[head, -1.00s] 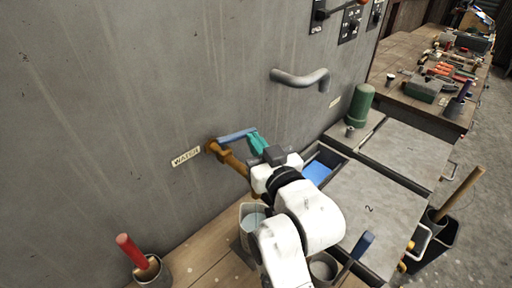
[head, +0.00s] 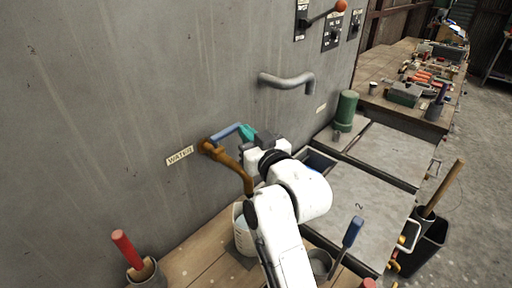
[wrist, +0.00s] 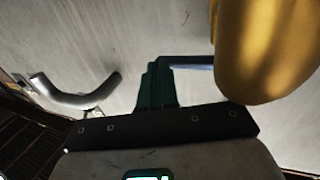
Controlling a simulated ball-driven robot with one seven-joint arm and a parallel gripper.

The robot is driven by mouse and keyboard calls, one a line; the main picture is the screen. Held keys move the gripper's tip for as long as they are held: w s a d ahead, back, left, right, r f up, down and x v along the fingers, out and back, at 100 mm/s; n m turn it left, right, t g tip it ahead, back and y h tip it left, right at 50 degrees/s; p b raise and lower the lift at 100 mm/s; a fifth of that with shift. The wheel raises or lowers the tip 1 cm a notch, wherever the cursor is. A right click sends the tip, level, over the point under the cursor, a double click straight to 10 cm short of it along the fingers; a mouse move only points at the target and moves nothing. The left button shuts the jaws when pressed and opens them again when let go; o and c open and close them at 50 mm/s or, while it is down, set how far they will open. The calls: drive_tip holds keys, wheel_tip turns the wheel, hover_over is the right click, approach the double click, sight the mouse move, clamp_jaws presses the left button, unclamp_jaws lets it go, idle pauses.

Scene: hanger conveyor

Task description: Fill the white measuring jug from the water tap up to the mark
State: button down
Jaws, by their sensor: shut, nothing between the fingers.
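The brass water tap (head: 232,163) comes out of the grey wall beside a WATER label, and its spout curves down over the white measuring jug (head: 243,240). The jug stands on the wooden bench; pale bluish water seems to show inside, but I cannot read its level or the mark. The tap's blue lever (head: 226,132) points right along the wall. My gripper (head: 247,132), with teal fingers, is shut and empty at the lever's free end. In the wrist view, the fingers (wrist: 155,85) are by the blue lever (wrist: 187,62); contact is unclear. The brass spout (wrist: 268,50) looms close on the right.
A grey bent pipe (head: 288,83) sticks out of the wall to the right. A green cylinder (head: 346,110) stands near grey panels (head: 365,212). A pot with a red-handled tool (head: 128,250) is at front left. A grey cup (head: 320,264) stands right of the jug.

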drive_tip(key=b+v, duration=0.2)
drive_tip(key=v, duration=0.8)
drive_tip(key=shift+s+d, duration=0.2)
